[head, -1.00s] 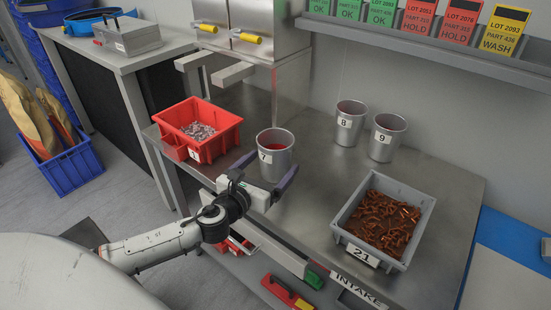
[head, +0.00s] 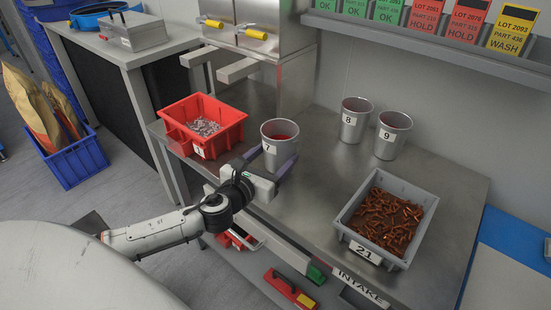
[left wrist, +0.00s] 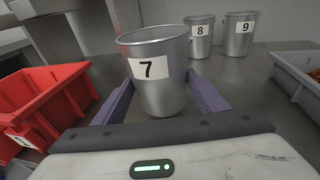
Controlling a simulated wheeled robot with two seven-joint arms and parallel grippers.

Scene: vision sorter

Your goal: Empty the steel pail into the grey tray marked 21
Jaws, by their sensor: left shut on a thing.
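The steel pail marked 7 (head: 282,152) is upright near the table's front edge, with red contents showing inside its rim. My left gripper (head: 272,170) reaches it from the front, its two purple fingers on either side of it. In the left wrist view pail 7 (left wrist: 163,90) stands between the fingers, which are shut on it. It seems slightly above the table, but its underside is hard to see. The grey tray marked 21 (head: 354,240) stands at the right of the table, holding rusty-brown metal pieces. My right gripper is out of view.
A red bin (head: 222,137) with small silvery parts stands left of pail 7. Steel pails 8 (head: 353,123) and 9 (head: 391,138) stand behind, to the right. Bare steel table (head: 315,195) lies between pail 7 and the tray. A card shelf (head: 420,43) runs along the wall.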

